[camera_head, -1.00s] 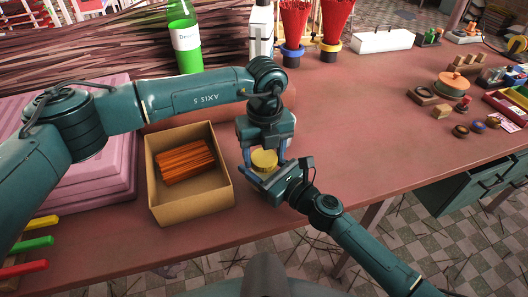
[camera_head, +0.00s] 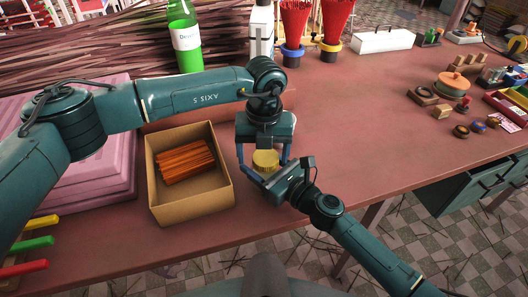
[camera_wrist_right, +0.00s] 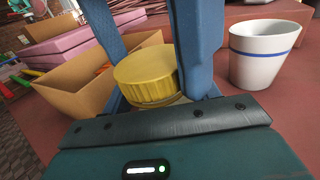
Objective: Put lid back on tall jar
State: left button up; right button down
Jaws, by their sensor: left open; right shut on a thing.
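The yellow ribbed lid (camera_head: 265,158) sits on top of the jar, and it also shows in the right wrist view (camera_wrist_right: 148,74). A thin pale strip of the jar (camera_wrist_right: 160,102) shows just below the lid; the rest is hidden. The lid looks about level. My left gripper (camera_head: 265,160) points down from above, open, with one blue finger on each side of the lid and gaps between. My right gripper (camera_head: 262,174) reaches in from the lower right and is shut on the jar below the lid.
An open cardboard box (camera_head: 190,211) with orange sticks (camera_head: 187,162) stands just left. A white cup with a blue band (camera_wrist_right: 264,52) stands near in the right wrist view. A green bottle (camera_head: 183,36) stands at the back.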

pick_arm(q)
jog(key=shift+d, duration=0.15)
pick_arm(e)
jog(key=shift+s+a+r, duration=0.1)
jog(key=shift+a, duration=0.05)
pick_arm(q)
jog(key=shift+r, duration=0.55)
notch_tip(320, 180, up, 4)
jog(key=shift+s+f, duration=0.15)
jog(key=shift+f, duration=0.1)
jog(key=shift+c, duration=0.2)
notch_tip(320, 180, up, 4)
jog(key=n, duration=0.3)
jog(key=shift+f, duration=0.25)
